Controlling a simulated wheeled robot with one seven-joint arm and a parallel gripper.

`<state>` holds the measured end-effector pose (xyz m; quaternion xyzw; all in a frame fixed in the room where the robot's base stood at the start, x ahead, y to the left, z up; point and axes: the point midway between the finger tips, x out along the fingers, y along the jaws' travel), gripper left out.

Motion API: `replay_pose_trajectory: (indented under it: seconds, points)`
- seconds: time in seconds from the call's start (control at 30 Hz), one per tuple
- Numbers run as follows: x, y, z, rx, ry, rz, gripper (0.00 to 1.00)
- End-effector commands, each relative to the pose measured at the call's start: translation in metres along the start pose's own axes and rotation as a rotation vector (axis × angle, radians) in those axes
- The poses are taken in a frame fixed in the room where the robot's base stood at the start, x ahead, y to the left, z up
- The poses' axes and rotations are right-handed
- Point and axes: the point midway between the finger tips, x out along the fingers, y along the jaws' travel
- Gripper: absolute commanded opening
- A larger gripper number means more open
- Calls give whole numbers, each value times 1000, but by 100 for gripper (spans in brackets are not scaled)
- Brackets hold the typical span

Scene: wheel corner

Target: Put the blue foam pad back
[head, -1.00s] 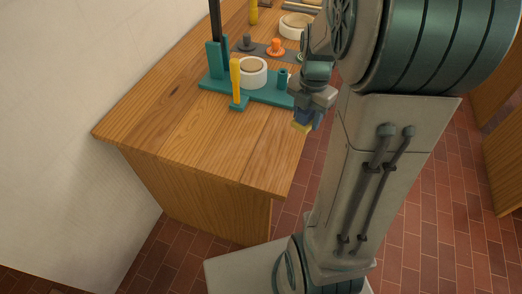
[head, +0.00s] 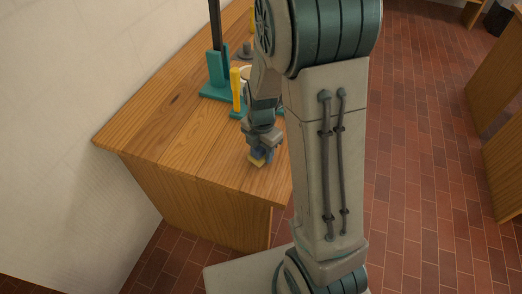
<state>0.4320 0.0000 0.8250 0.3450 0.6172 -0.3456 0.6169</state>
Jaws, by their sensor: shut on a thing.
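My gripper (head: 262,148) is over the near right part of the wooden table, pointing down. It is shut on a small block, the blue foam pad (head: 258,153), which shows blue above with a yellow lower part. The pad is close to the tabletop near its right edge; I cannot tell whether it touches. The jaws hide part of it.
The wooden table (head: 175,120) is bare at its near left. A teal stand (head: 216,90) with a dark post and an upright yellow piece (head: 236,88) stand farther back. A grey piece (head: 246,50) shows behind. My arm hides much of the right side.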

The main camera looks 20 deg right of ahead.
Motion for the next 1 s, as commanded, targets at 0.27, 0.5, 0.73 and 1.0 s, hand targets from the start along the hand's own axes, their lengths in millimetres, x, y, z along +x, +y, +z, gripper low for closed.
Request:
replay_pose_trajectory:
  seconds: [0.27, 0.5, 0.73, 1.0]
  points:
    - [6, 0, 0, 0, -1, 1, 26]
    - [12, 0, 1, 2, 0, 1, 26]
    - [14, 0, 0, 1, 0, 1, 66]
    - [14, 0, 0, 1, 0, 0, 66]
